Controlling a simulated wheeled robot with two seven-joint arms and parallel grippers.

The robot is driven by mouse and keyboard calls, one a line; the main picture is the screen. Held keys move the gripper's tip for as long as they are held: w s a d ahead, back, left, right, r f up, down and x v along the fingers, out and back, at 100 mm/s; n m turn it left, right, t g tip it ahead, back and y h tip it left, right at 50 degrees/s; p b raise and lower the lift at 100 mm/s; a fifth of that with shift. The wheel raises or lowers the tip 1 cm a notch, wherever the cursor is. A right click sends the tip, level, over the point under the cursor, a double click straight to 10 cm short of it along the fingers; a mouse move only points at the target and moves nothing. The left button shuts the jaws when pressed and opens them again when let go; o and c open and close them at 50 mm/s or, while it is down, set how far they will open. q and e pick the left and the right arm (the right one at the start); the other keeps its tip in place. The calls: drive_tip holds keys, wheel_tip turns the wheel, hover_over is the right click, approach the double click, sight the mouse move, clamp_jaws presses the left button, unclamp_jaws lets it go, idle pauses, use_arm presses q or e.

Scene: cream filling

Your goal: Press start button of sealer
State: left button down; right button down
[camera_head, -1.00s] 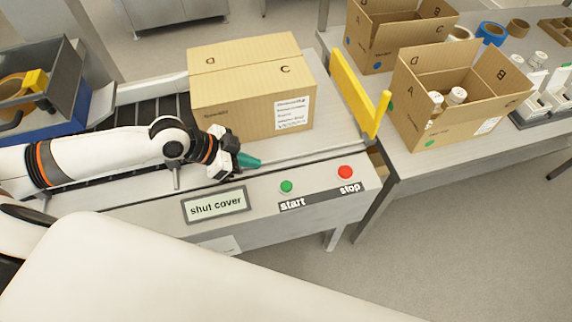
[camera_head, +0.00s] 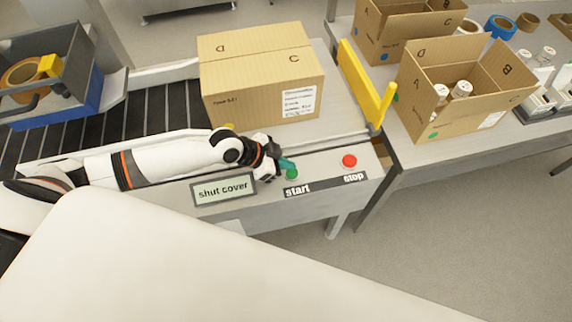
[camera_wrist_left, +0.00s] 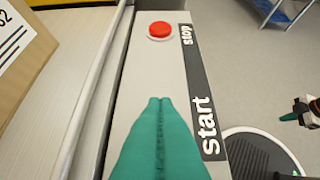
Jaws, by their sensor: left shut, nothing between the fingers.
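The sealer's front panel (camera_head: 330,165) carries a green start button (camera_head: 292,174) beside the word start. Its red stop button (camera_head: 349,161) is to the right and also shows in the left wrist view (camera_wrist_left: 159,29). My left gripper (camera_head: 288,164) has teal fingers pressed together, with nothing between them. In the head view its tips are just above and behind the green button; I cannot tell whether they touch it. In the left wrist view the shut fingers (camera_wrist_left: 160,103) hide the green button. What looks like my right gripper (camera_wrist_left: 304,106) is small at the right edge there, its jaws unclear.
A sign reading shut cover (camera_head: 223,189) is left of the buttons. A closed carton (camera_head: 255,95) stands on the sealer behind my arm. A yellow guard (camera_head: 362,85) rises at right. An open box with bottles (camera_head: 440,110) is on the neighbouring table.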

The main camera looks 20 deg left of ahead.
use_arm(q)
drive_tip(key=shift+f, duration=1)
